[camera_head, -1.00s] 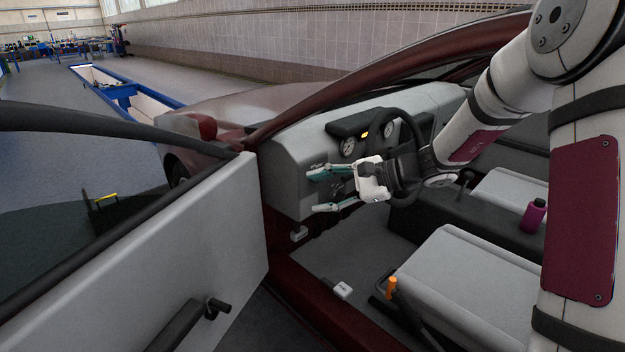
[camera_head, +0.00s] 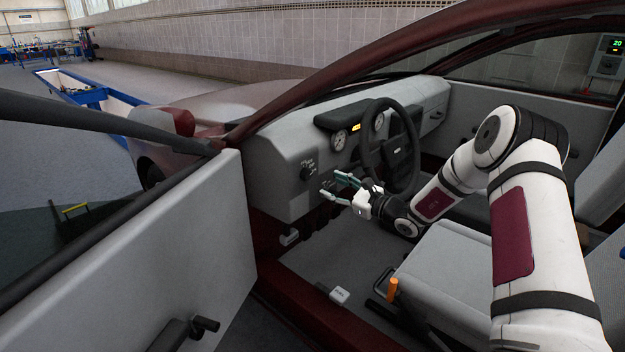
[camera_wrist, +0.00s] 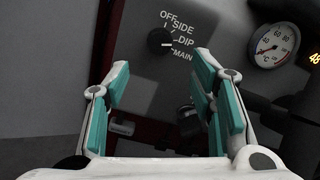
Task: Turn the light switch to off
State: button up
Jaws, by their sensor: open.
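The light switch is a dark rotary knob (camera_wrist: 160,40) on the grey dashboard, with the white words OFF, SIDE, DIP and MAIN curving around its upper right. Its short white mark points right, roughly at DIP. In the head view the knob (camera_head: 306,174) sits on the dash, left of the steering wheel. My gripper (camera_head: 333,185) is open and empty, to the right of the knob and a little lower. In the wrist view my gripper's teal fingers (camera_wrist: 162,75) stand apart, with the knob above and between them. No contact with the knob shows.
The steering wheel (camera_head: 391,146) stands right of my gripper. A round gauge (camera_wrist: 275,45) lies right of the switch. The open car door (camera_head: 185,240) is on the left, the seat (camera_head: 455,265) at the lower right. A dark second knob (camera_wrist: 190,122) shows below the switch.

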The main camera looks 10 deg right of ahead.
aim_at(309, 176)
jog(key=b+x, duration=0.1)
jog(key=x, duration=0.7)
jog(key=shift+w+a, duration=0.25)
jog(key=shift+w, duration=0.05)
jog(key=shift+c, duration=0.2)
jog(key=c, duration=1.1)
